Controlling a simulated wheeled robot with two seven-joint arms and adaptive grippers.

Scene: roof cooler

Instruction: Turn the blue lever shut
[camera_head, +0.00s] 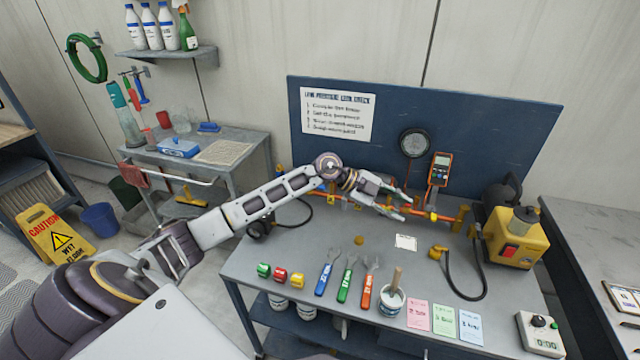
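My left arm reaches in from the left over the workbench (270,245). My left gripper (406,208) is at the orange pipe assembly (445,217) along the back of the bench. Its two fingers point right and stand apart, with nothing seen between them. No blue lever can be made out on the pipe; the gripper and wrist cover part of the pipe's left and middle. A blue-handled wrench-like tool (325,277) lies flat on the bench, in front of the gripper. My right gripper is not in view.
Green (346,284) and orange (369,285) tools, a cup (391,301) and coloured cards (443,319) lie toward the front. A round gauge (414,143) and handheld meter (440,169) stand behind the pipe. A yellow pump (515,238) with a black hose is at right.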

